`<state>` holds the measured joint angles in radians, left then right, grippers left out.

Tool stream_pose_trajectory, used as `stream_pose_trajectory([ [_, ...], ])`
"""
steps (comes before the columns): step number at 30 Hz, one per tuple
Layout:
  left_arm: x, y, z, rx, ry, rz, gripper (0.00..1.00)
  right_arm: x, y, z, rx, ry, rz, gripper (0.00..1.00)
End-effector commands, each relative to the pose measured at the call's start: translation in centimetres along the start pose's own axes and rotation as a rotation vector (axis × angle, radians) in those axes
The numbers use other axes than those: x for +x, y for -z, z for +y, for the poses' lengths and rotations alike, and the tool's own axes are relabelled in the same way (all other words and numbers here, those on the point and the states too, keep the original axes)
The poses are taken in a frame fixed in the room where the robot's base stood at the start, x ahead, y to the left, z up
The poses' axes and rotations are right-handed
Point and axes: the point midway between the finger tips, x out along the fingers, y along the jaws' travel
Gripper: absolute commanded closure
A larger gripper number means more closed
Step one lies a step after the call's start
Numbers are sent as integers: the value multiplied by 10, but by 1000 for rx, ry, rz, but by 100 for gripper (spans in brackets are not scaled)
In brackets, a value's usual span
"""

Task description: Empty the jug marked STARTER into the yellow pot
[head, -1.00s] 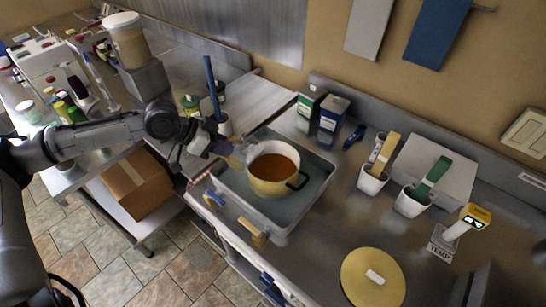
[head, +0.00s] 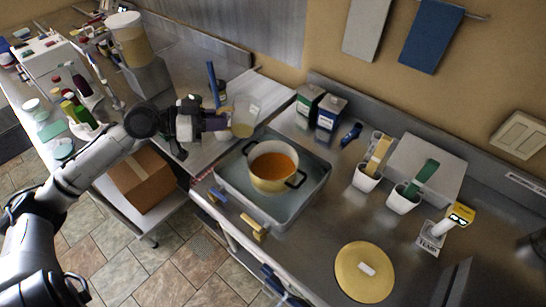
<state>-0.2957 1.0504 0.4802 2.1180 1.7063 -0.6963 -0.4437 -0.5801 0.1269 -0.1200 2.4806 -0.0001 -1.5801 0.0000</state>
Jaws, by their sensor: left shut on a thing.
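The yellow pot (head: 272,185) stands upright in a grey metal basin (head: 232,200). It has black side handles and holds orange-brown liquid. My left gripper (head: 230,119) is shut on a clear jug (head: 246,112) and holds it behind and to the left of the pot, apart from it. The jug looks roughly upright with a yellowish tint low down; whether that is liquid I cannot tell. No STARTER marking can be read on it, and the gripper hides part of its near side. My right gripper is not in view.
A yellow lid (head: 364,285) lies on the counter at front right. White holders (head: 367,178) with brushes stand right of the basin, near a thermometer (head: 441,229). Two cartons (head: 329,113) stand behind. A blue-handled tool (head: 213,85) stands upright near the jug. Counter before the lid is bare.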

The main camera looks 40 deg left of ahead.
Motion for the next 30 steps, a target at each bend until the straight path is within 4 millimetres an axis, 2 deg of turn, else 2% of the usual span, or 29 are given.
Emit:
stream_pose_trajectory([
  [2, -2, 5, 1, 3, -1, 18, 100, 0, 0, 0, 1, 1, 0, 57],
  [11, -2, 4, 3, 4, -2, 30, 100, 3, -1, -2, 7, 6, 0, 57],
  [24, -19, 7, 38, 40, 0, 213, 100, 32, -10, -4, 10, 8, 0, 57],
  [30, -24, 11, 46, 48, 1, 257, 100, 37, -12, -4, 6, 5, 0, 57],
])
